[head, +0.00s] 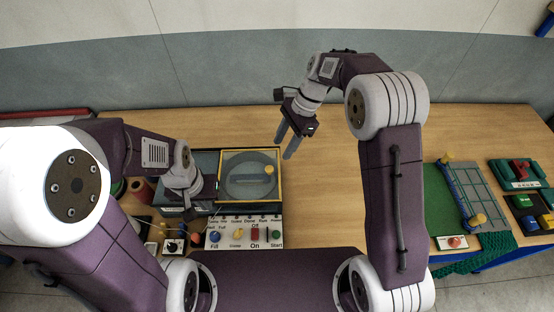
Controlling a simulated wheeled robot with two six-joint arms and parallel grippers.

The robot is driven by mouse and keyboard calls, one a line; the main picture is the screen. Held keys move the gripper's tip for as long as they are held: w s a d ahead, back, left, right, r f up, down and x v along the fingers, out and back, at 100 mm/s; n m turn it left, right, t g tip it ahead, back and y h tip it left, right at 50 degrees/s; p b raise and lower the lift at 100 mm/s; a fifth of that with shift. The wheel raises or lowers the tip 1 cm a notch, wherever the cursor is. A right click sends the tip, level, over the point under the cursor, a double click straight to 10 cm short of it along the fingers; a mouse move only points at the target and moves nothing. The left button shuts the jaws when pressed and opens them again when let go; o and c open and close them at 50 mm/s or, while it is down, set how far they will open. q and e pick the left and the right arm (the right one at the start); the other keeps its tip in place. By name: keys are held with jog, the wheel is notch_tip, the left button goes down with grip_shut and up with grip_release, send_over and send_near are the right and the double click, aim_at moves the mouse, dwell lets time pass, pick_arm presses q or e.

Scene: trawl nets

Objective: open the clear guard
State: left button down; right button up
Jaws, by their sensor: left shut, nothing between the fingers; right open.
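The clear guard (235,158) is a see-through panel in a yellow frame, lying flat over a dark machine box (206,162) at the table's middle left. A yellow knob (269,170) sits at its right side. A round grey part with a bar shows through the panel. My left gripper (189,212) is shut and empty, pointing down just left of the guard; its fingertips are small and partly lost against the dark box. My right gripper (288,146) is open and empty, above the table to the upper right of the guard.
A control panel (244,233) with coloured buttons stands in front of the guard. Reddish spools (139,190) and a small knob box (172,246) are to the left. A green board (440,200) with a blue rail is at right. The table behind and right of the guard is clear.

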aim_at(270, 167)
jog(key=x, duration=0.5)
jog(key=p+x, duration=0.1)
jog(key=x, duration=0.2)
jog(key=shift+s+a+f, duration=0.1)
jog(key=shift+a+f, duration=0.05)
jog(key=shift+a, duration=0.2)
jog(key=shift+s+a+f, duration=0.15)
jog(key=shift+a+f, duration=0.05)
jog(key=shift+a, duration=0.1)
jog(key=shift+d, duration=0.15)
jog(key=shift+c, duration=1)
grip_shut()
